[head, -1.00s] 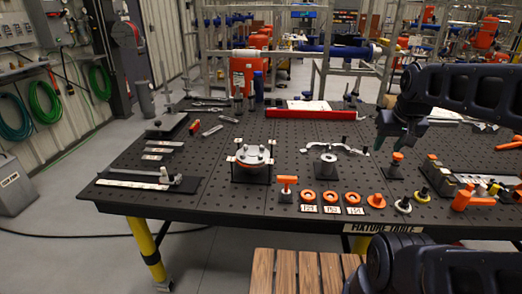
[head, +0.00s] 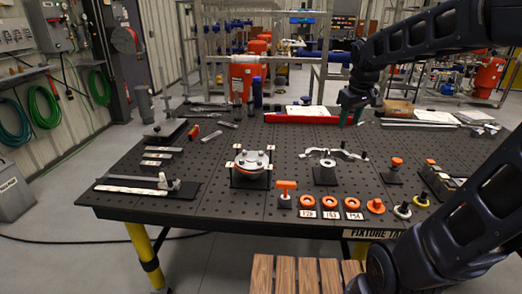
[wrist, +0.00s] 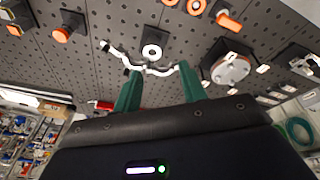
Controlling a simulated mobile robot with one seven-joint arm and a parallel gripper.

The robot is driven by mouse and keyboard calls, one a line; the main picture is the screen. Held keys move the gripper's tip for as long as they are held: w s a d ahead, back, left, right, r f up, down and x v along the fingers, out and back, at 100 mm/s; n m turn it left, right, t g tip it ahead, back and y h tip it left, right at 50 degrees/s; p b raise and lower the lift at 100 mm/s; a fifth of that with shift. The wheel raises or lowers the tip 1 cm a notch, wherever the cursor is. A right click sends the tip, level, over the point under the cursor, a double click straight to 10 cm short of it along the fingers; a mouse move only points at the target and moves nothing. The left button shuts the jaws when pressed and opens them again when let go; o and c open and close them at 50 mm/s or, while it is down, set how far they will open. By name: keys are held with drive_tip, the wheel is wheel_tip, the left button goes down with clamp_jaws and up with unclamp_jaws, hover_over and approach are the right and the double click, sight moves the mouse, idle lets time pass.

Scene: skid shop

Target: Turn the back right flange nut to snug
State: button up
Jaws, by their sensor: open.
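The round grey flange (head: 251,161) stands on a dark block toward the front left of the table, with several small nuts on its top. It also shows in the wrist view (wrist: 230,68), right of my fingers. Which nut is the back right one is too small to tell apart clearly. My gripper (head: 352,104) is high over the back of the table, to the right of and behind the flange. In the wrist view its two green fingers (wrist: 160,88) are apart with nothing between them.
Orange knobs (head: 396,163) stand at right.

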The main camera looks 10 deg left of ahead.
drive_tip(key=w+a+n, duration=0.3)
drive_tip(key=w+a, duration=0.3)
drive_tip(key=n+g, duration=0.3)
drive_tip(key=n, duration=0.6)
hover_over(261, 152)
wheel_tip(261, 152, down, 12)
drive_tip(key=f, duration=1)
drive_tip(key=shift+w+f, duration=0.2)
drive_tip(key=shift+f, duration=0.15)
clamp_jaws()
